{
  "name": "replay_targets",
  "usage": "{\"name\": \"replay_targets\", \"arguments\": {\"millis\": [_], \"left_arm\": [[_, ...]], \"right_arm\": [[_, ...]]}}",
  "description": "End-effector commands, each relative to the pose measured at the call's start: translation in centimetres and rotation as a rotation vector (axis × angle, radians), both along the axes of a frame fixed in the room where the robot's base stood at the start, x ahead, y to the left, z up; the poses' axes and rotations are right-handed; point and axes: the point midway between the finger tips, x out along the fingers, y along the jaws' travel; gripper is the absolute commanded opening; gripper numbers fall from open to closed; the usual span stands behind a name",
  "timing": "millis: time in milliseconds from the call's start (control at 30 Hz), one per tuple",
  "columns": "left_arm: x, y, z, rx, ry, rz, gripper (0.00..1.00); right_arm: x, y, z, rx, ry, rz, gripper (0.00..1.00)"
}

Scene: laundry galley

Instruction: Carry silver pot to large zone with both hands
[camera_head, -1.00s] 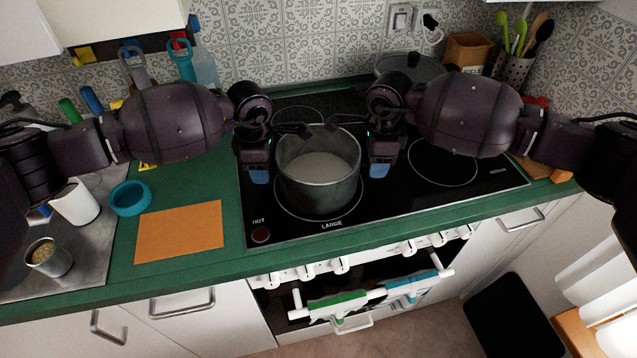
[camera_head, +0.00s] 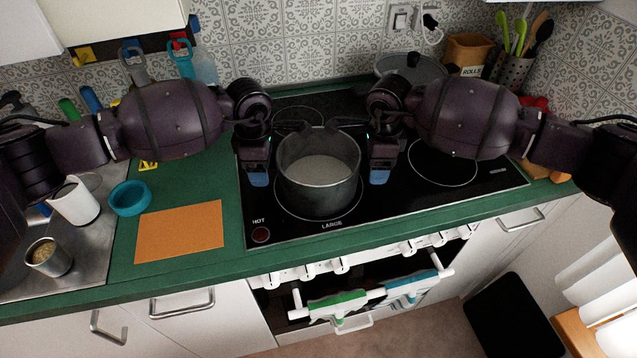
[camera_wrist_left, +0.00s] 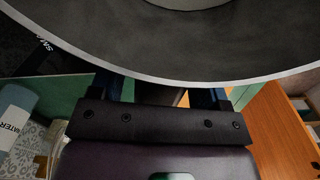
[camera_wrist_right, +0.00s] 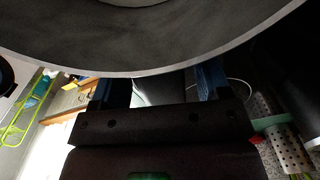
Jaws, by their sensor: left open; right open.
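The silver pot (camera_head: 319,185) stands upright on the black hob, inside the ring of the large zone (camera_head: 335,212), with the "LARGE" label in front. Its inside shows pale and grey. My left gripper (camera_head: 258,177) is open at the pot's left side. My right gripper (camera_head: 380,175) is open at its right side. In the left wrist view the pot's rim (camera_wrist_left: 200,83) curves above the spread fingers (camera_wrist_left: 162,97). The right wrist view shows the rim (camera_wrist_right: 160,72) likewise above the spread fingers (camera_wrist_right: 163,88). The pot's handles cannot be made out clearly.
A lidded pan (camera_head: 410,70) stands at the back right of the hob. An orange mat (camera_head: 180,232) and a teal bowl (camera_head: 130,198) lie left on the green counter. Towels (camera_head: 340,307) hang on the oven front. The hob's right ring (camera_head: 442,165) is bare.

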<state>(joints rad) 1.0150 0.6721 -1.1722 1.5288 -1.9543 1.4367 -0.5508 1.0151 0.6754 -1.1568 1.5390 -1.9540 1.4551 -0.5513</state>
Motion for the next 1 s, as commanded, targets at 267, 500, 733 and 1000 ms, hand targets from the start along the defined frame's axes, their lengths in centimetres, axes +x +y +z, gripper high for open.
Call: {"name": "replay_targets", "arguments": {"millis": [267, 500, 733, 1000], "left_arm": [[-0.1, 0.0, 5.3, 0.000, -0.004, -0.002, 0.70], [-0.1, 0.0, 9.1, 0.000, -0.002, 0.000, 0.70], [-0.2, 0.0, 10.6, 0.000, -0.001, 0.000, 0.70], [-0.2, 0.0, 10.8, 0.000, 0.000, 0.000, 0.70]], "right_arm": [[0.0, 0.0, 0.0, 0.000, 0.000, 0.000, 0.70], [0.0, 0.0, 0.0, 0.000, 0.000, 0.000, 0.70], [0.0, 0.0, 0.1, 0.000, 0.000, 0.000, 0.70], [0.1, 0.0, 3.2, 0.000, -0.004, 0.000, 0.70]]}}
